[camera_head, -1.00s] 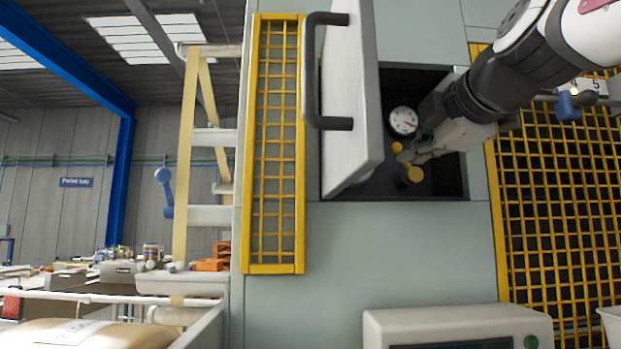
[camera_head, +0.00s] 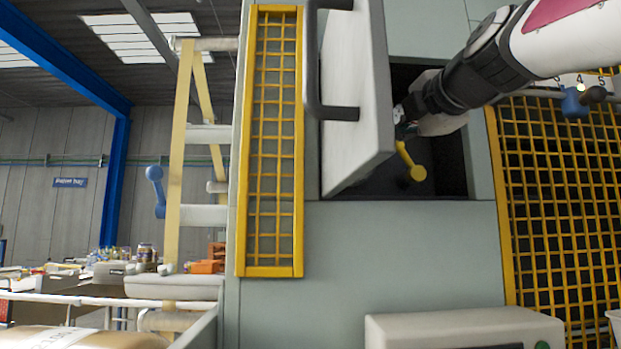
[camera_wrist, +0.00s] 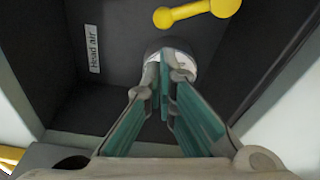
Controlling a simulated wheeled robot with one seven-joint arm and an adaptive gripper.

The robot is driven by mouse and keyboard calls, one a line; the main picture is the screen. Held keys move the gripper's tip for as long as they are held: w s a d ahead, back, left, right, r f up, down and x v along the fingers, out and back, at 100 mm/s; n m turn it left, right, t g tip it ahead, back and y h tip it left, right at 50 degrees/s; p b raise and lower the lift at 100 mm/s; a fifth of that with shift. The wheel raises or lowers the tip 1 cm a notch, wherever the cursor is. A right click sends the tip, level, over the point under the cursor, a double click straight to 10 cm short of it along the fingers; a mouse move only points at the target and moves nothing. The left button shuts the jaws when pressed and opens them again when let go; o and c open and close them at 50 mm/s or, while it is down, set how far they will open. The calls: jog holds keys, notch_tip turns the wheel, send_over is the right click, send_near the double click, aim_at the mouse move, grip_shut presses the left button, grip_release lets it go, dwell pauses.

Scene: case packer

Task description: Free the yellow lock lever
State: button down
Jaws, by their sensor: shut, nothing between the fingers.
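The yellow lock lever (camera_head: 409,161) is inside the dark recess of the machine (camera_head: 440,175), angled from upper left to a round knob at lower right. In the wrist view the lever (camera_wrist: 196,12) is at the top, beyond my fingertips and apart from them. My gripper (camera_head: 405,121) reaches into the recess above the lever, partly hidden by the open door (camera_head: 355,110). In the wrist view my gripper (camera_wrist: 165,85) is shut and empty, its fingertips in front of the pale round gauge (camera_wrist: 182,62), which they partly cover.
The open door with its dark handle (camera_head: 312,90) stands just left of my gripper. A "Head air" label (camera_wrist: 93,48) is on the recess wall. Yellow mesh guards (camera_head: 270,150) flank the panel. A blue-knobbed selector (camera_head: 574,103) is at right.

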jog(key=w+a+p, duration=0.1)
jog(key=w+p, duration=0.1)
jog(key=w, duration=0.5)
jog(key=shift+p, duration=0.35)
jog(key=shift+d+r+m+b, duration=0.4)
jog(key=shift+m+b, duration=0.4)
jog(key=shift+b, duration=0.95)
notch_tip(320, 180, up, 2)
jog(key=m+t+b, duration=0.1)
jog(key=m+b, duration=0.4)
jog(key=m, duration=0.2)
send_over(407, 159)
jog(key=s, duration=0.1)
jog(key=shift+s+d+r+m+t+b, duration=0.15)
jog(key=shift+d+m+b, duration=0.2)
jog(key=shift+d+m, duration=0.45)
jog(key=shift+d+m+t+b, duration=0.15)
jog(key=shift+d+m+b, duration=0.15)
jog(key=shift+d+m, duration=0.5)
